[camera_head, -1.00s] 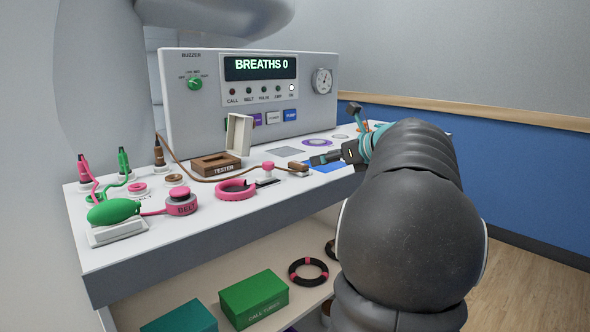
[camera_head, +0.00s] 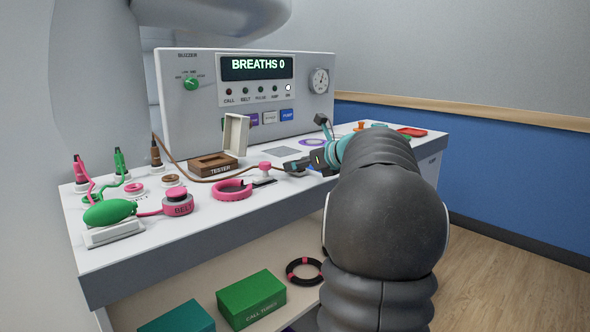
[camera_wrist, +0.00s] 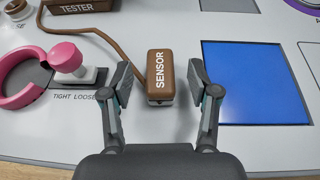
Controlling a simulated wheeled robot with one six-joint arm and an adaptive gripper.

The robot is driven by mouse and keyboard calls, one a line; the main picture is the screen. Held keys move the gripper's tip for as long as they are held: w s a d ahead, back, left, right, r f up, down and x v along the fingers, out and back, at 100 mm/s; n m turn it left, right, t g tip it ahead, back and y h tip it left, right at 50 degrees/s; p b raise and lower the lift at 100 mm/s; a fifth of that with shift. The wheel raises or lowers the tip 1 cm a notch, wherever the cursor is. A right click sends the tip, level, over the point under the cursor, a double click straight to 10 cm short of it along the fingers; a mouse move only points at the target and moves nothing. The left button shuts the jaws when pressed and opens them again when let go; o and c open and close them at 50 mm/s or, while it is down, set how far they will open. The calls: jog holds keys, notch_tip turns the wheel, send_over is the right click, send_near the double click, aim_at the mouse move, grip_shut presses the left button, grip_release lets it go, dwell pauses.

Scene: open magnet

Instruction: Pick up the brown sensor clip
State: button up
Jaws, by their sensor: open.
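The brown sensor clip (camera_wrist: 160,78), marked SENSOR, lies on the white bench top in the wrist view, with its brown cable running to the upper left. My gripper (camera_wrist: 159,82) is open, with one finger on each side of the clip and a gap on both sides. In the head view my gripper (camera_head: 305,164) is low over the bench beside the pink-knobbed slider, and the clip is mostly hidden there by the gripper.
A pink ring (camera_wrist: 22,72) and a pink-knobbed slider (camera_wrist: 68,60) stand left of the clip. A blue square (camera_wrist: 255,82) lies to its right. The brown tester box (camera_head: 213,164) is behind, near the grey console (camera_head: 200,115).

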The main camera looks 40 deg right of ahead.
grip_shut()
jog(key=shift+r, duration=0.15)
notch_tip(320, 180, up, 4)
jog(key=shift+r+p, duration=0.25)
jog(key=shift+p, duration=0.25)
jog(key=w+d+r, duration=0.1)
jog(key=d+r, duration=0.5)
jog(key=d, duration=0.5)
jog(key=shift+w+d, duration=0.3)
jog(key=shift+w, duration=0.1)
jog(key=shift+r, duration=0.1)
